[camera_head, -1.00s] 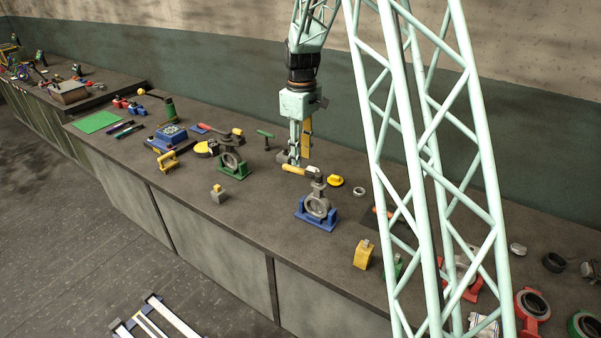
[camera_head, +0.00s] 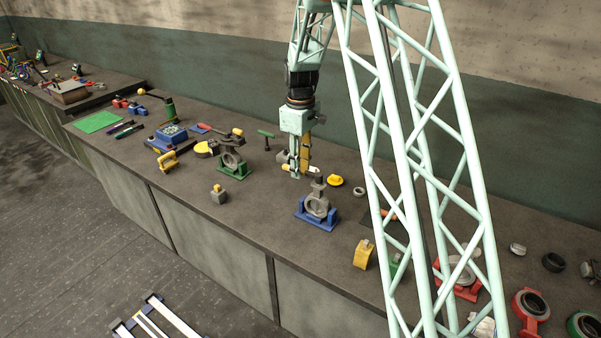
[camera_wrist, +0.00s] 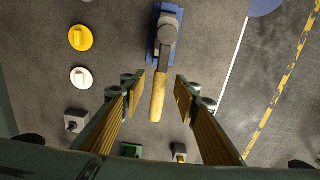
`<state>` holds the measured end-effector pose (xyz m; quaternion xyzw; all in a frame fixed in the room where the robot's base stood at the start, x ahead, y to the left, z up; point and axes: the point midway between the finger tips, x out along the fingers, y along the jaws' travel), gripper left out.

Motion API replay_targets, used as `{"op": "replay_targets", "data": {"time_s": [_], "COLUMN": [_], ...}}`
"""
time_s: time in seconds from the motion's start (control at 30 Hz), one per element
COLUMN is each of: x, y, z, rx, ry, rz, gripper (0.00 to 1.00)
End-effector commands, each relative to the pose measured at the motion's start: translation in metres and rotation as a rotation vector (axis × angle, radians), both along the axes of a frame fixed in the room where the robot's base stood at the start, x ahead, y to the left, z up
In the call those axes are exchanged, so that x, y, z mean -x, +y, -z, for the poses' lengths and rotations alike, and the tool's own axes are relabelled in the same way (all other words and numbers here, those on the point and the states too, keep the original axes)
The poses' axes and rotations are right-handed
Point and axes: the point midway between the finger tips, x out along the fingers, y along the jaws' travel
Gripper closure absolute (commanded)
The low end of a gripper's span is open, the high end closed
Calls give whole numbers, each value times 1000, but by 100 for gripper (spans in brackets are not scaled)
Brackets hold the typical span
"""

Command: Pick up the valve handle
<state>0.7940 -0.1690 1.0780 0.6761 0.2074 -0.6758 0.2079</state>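The valve handle is a tan wooden grip on a grey metal lever, fixed to a grey valve casting (camera_head: 318,206) on a blue base (camera_head: 306,214). In the wrist view the handle (camera_wrist: 158,95) points toward the bottom of the picture, with the blue base (camera_wrist: 153,42) beyond it. My gripper (camera_wrist: 161,92) is open, with one yellow-padded finger on each side of the handle and gaps visible between pads and handle. In the head view my gripper (camera_head: 300,172) is down at the handle's level and its fingers partly hide the handle.
A green-based valve (camera_head: 234,168) stands to the left, a yellow block (camera_head: 363,255) to the right. The bare bench front (camera_head: 262,222) is free.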

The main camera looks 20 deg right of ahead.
Motion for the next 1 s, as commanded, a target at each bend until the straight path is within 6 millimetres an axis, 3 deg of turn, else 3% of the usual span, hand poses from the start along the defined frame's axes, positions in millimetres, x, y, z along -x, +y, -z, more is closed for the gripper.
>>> {"op": "replay_targets", "data": {"time_s": [0.37,0.7,1.0], "x": [0,0,0], "y": [0,0,0], "z": [0,0,-1], "rx": [0,0,0], "ry": [0,0,0], "rz": [0,0,0], "gripper": [72,100,100]}}
